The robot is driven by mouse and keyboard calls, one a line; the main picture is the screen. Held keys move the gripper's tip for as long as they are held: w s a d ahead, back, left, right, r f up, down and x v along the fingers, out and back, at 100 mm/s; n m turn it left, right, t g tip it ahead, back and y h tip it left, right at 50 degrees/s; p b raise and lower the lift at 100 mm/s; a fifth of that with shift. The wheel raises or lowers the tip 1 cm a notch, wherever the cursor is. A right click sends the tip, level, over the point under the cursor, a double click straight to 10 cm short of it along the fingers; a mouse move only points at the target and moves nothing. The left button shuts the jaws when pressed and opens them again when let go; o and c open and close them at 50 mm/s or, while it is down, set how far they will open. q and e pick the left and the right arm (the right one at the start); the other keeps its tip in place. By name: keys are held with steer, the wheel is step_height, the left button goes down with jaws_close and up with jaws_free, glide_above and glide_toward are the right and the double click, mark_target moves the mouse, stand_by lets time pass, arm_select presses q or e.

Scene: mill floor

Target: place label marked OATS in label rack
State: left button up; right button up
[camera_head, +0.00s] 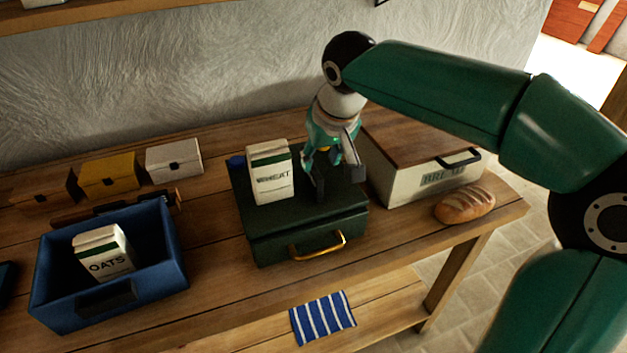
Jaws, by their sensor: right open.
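The word OATS shows on a white and green carton (105,254) that leans tilted inside the blue bin (166,277) at the left. I see no separate OATS label. A low dark wooden strip (70,219) lies behind the bin, partly hidden by it; I cannot tell whether it is the label rack. My right gripper (333,184) is open and points down over the dark green box (305,228), just right of the upright WHEAT carton (270,174) on its lid. I see nothing held in it. My left gripper is out of view.
Orange-brown (43,190), yellow (109,175) and white (174,161) boxes stand along the back. A cream bread box (406,182) and a loaf (465,205) are at the right. A striped cloth (322,317) lies on the lower shelf.

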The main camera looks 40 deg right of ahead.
mark_target(314, 169)
steer(key=x, duration=0.4)
steer(key=shift+w+f, duration=0.15)
steer(key=shift+w, duration=0.25)
jaws_close()
